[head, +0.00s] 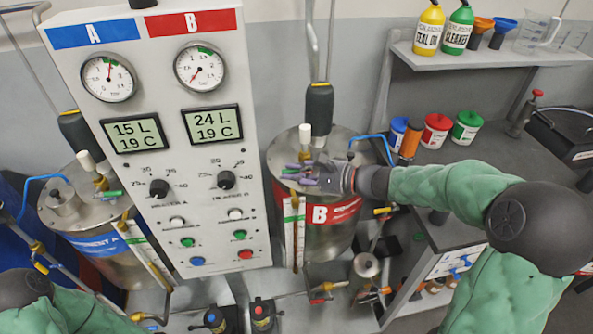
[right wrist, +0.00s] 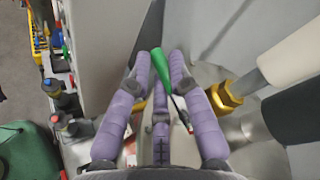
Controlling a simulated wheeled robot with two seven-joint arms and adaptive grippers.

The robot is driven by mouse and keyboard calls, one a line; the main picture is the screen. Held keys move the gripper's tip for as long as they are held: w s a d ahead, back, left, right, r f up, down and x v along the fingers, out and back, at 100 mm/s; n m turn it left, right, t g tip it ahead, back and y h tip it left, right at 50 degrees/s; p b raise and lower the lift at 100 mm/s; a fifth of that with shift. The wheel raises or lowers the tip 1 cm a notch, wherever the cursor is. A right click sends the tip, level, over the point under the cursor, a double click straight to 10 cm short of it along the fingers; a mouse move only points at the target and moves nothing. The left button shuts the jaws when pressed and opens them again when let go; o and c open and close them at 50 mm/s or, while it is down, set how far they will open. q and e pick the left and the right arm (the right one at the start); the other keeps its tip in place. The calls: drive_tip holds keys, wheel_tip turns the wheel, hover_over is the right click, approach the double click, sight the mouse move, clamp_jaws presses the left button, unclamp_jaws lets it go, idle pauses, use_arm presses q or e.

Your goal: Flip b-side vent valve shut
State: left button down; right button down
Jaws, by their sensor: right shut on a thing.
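The B tank (head: 330,240) is a steel drum with a red B label, right of the panel. The B-side vent valve's green handle (head: 291,171) shows on its lid, partly hidden by my right gripper (head: 302,176). In the right wrist view, the purple fingers of the right gripper (right wrist: 160,75) are closed around the green handle (right wrist: 161,66). A brass fitting (right wrist: 224,97) is beside the fingers. The handle's exact angle to its pipe is hard to tell. My left gripper is out of view.
The A and B panel (head: 165,130) stands left of the B tank. The A tank (head: 90,230) has a similar green-handled valve (head: 112,194). A dark hose grip (head: 319,103) rises behind my right gripper. A grey bench (head: 470,150) with colored tubs is at right.

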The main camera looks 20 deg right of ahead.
drive_tip(key=shift+w+d+r+h, duration=0.25)
drive_tip(key=shift+d+h, duration=0.05)
drive_tip(key=shift+d, duration=0.15)
drive_tip(key=shift+h+p, duration=0.4)
drive_tip(key=shift+w+d+f+n+g+h, duration=0.1)
drive_tip(key=shift+d+f+n+g+h, duration=0.05)
drive_tip(key=shift+f+n+g+h, duration=0.2)
drive_tip(key=c, duration=1.4)
unclamp_jaws()
drive_tip(key=o, duration=0.3)
drive_tip(key=shift+w+d+f, duration=0.1)
drive_tip(key=shift+w+f, duration=0.05)
drive_tip(key=shift+f, duration=0.05)
drive_tip(key=shift+s, duration=0.2)
drive_tip(key=v, duration=1.1)
drive_tip(key=shift+s+d+r, duration=0.2)
drive_tip(key=shift+s+d, duration=0.05)
drive_tip(key=shift+d, duration=0.05)
